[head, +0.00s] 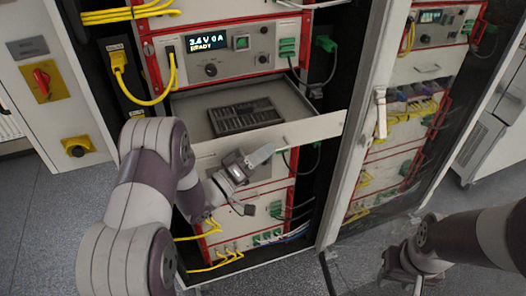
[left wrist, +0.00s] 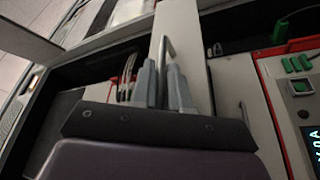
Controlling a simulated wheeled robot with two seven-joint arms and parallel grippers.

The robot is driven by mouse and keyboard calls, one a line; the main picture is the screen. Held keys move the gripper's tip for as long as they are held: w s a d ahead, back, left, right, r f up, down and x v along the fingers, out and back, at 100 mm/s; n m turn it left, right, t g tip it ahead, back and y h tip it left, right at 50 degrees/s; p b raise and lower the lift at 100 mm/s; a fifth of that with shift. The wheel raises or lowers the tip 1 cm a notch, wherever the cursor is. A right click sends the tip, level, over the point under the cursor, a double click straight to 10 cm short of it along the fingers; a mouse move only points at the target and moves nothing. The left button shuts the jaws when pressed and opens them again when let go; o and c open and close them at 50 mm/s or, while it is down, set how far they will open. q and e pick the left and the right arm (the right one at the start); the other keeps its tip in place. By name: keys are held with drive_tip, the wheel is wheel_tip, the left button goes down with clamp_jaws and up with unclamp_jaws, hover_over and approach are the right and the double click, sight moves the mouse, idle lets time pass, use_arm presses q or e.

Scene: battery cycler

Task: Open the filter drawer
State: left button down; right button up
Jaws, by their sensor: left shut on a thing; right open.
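The filter drawer (head: 310,129) is pulled out of the rack in the head view, with its inside showing. A dark slotted filter (head: 245,116) lies in it. My left gripper (head: 262,156) is at the drawer's front panel, shut on its handle. In the left wrist view the grey fingers (left wrist: 165,86) are close together around the metal handle (left wrist: 168,47), on the pale drawer front (left wrist: 160,22). The handle is mostly hidden by my gripper in the head view. My right gripper (head: 408,278) is open and empty at the lower right, away from the drawer.
A red-framed unit with a lit display (head: 206,41) sits above the drawer; another red-framed unit (head: 268,228) with cables is below. A glass door (head: 385,130) with a handle stands open to the right. Yellow cables (head: 125,75) hang at the left. Floor (head: 40,240) is clear in front.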

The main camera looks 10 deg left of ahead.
use_arm(q)
drive_tip(key=c, duration=1.2)
unclamp_jaws()
drive_tip(key=shift+a, duration=0.1)
drive_tip(key=shift+s+a+f, duration=0.1)
drive_tip(key=shift+s+a, duration=0.05)
drive_tip(key=shift+s, duration=0.05)
drive_tip(key=b+v, duration=0.4)
drive_tip(key=v, duration=0.8)
drive_tip(key=shift+s+b, duration=0.15)
drive_tip(key=shift+b, duration=0.25)
